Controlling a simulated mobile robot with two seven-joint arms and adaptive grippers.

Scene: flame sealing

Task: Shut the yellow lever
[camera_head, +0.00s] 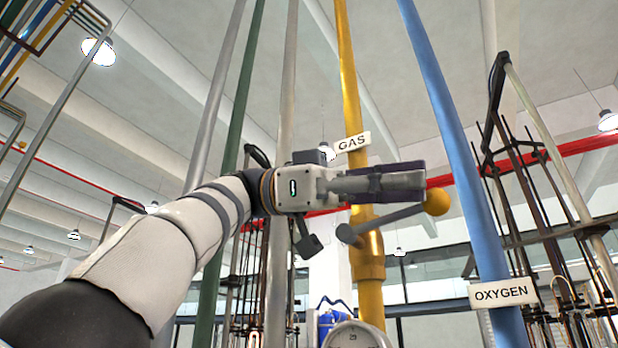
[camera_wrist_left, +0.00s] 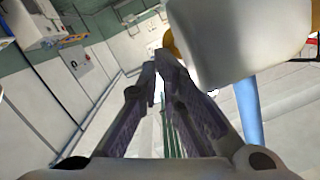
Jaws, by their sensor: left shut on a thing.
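The yellow lever is a grey bar (camera_head: 385,222) with a yellow ball (camera_head: 436,202) at its right end. It slants up to the right across the yellow gas pipe (camera_head: 349,90), from a pivot at its left. My left gripper (camera_head: 425,182) lies almost level across the pipe, its fingers pointing right, just above the bar and near the ball. In the left wrist view its fingertips (camera_wrist_left: 168,72) are close together. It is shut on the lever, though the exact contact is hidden. My right gripper is not in view.
A white GAS label (camera_head: 352,142) is on the yellow pipe above the gripper. A blue pipe (camera_head: 455,140) with an OXYGEN label (camera_head: 503,292) stands to the right. Green (camera_head: 237,120) and grey pipes rise behind my arm. A round gauge (camera_head: 355,335) shows at the bottom.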

